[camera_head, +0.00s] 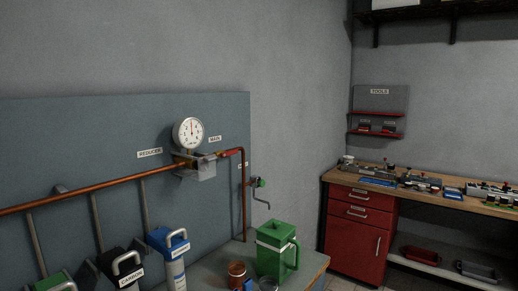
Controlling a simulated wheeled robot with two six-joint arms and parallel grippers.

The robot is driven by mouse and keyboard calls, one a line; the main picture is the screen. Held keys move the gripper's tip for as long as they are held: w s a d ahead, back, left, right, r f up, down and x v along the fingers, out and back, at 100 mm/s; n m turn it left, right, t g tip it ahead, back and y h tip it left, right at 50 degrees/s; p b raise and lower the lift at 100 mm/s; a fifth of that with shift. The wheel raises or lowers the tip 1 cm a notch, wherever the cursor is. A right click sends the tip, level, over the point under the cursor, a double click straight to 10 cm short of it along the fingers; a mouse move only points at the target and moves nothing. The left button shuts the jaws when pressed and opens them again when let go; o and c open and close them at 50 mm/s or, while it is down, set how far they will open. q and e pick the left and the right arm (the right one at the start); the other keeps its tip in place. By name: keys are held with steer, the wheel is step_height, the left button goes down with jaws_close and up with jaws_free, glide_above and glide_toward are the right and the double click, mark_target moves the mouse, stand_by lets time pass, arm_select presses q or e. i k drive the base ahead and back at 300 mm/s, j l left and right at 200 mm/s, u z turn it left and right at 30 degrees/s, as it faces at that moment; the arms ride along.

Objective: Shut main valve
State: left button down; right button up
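The "MAIN" label (215,138) is on the blue-grey wall panel, right of a round white pressure gauge (188,132). A small red part (230,152) sits on the copper pipe (110,184) below and right of that label; it may be the main valve's handle, but it is too small to tell its position. The pipe bends down there toward the bench. A green knob with a metal crank (260,184) is at the panel's right edge. The "REDUCER" label (150,152) is left of the gauge. Neither gripper shows.
A green lidded canister (276,252) and a copper-coloured jar (236,273) stand on the bench below. Several filter housings with handles, one of them blue (168,241), are at the lower left. A red cabinet (356,230) under a workbench is at the right, beyond a floor gap.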

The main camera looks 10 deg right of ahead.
mark_target(231, 152)
steer(key=i+l+z, duration=0.35)
steer(key=l, duration=0.15)
steer(key=i+l+z, duration=0.25)
steer(key=l, duration=0.2)
steer(key=i+l+z, duration=0.25)
steer(key=k+l, duration=0.05)
steer(key=l, duration=0.05)
